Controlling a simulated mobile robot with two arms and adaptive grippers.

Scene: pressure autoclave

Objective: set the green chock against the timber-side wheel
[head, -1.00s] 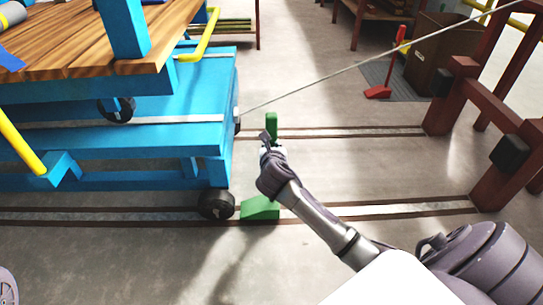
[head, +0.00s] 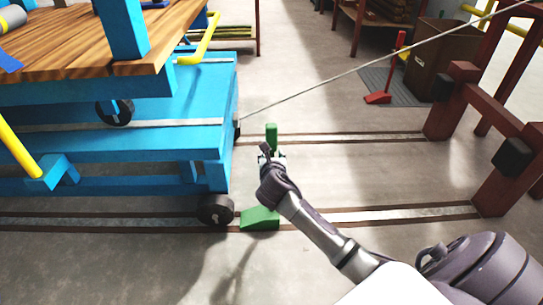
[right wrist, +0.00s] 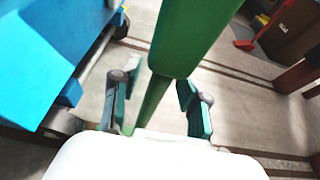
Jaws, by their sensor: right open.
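The green chock (head: 260,218) is a wedge with a tall green handle. It sits on the near rail, just right of the blue cart's near black wheel (head: 215,209); I cannot tell whether they touch. My right gripper (head: 270,153) is at the upper handle and is open. In the right wrist view the green handle (right wrist: 188,40) passes between the spread fingers (right wrist: 158,105). My right forearm hides part of the handle and the wedge's far side. My left gripper is not in view.
The blue cart (head: 150,140) with a timber deck (head: 70,50) fills the left. A taut cable (head: 340,80) runs from it to a red frame (head: 470,120) at right. The floor between is mostly clear.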

